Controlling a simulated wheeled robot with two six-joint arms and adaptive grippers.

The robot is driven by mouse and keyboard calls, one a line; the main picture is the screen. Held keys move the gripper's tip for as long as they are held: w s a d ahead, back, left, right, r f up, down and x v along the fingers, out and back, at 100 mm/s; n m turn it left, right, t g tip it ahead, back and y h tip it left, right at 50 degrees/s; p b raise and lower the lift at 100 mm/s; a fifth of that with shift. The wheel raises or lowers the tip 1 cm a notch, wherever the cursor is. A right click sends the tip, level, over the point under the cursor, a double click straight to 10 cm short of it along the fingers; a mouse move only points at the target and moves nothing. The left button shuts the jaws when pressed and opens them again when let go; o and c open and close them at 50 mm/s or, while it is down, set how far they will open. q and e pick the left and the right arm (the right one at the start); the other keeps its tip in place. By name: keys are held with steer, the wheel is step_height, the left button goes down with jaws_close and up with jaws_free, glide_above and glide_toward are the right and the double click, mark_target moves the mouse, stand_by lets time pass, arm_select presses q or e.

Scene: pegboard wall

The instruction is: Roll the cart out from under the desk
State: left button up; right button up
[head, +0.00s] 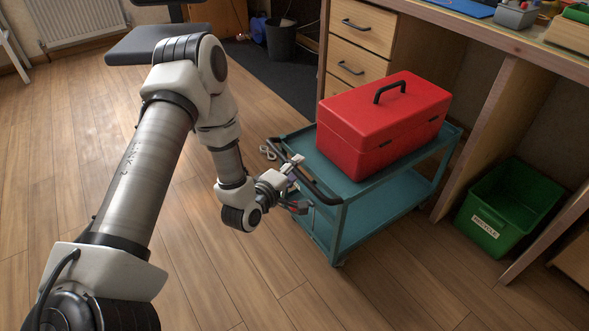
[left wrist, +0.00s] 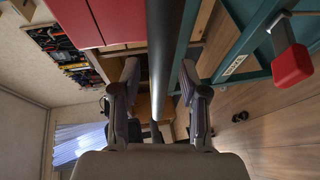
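The teal cart (head: 372,214) stands with its far end at the desk's knee opening and its near end out on the floor. A red toolbox (head: 385,122) sits on its top shelf. The cart's dark bar handle (head: 320,191) is at its near left end. My left gripper (head: 294,180) is at this handle. In the left wrist view, the handle (left wrist: 163,55) runs between the two spread fingers (left wrist: 158,95), with gaps on both sides. A red-tipped lever (left wrist: 292,66) shows beside it at the right. My right gripper is not in view.
A green recycling bin (head: 510,205) stands under the desk to the right. A dark bin (head: 281,42) and dark seat (head: 150,42) are at the back. The wooden floor in front is clear.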

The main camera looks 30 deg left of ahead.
arm_select(q)
steer(key=s+r, duration=0.2)
steer(key=s, duration=0.9)
steer(key=shift+s+r, duration=0.15)
steer(key=shift+s, duration=0.25)
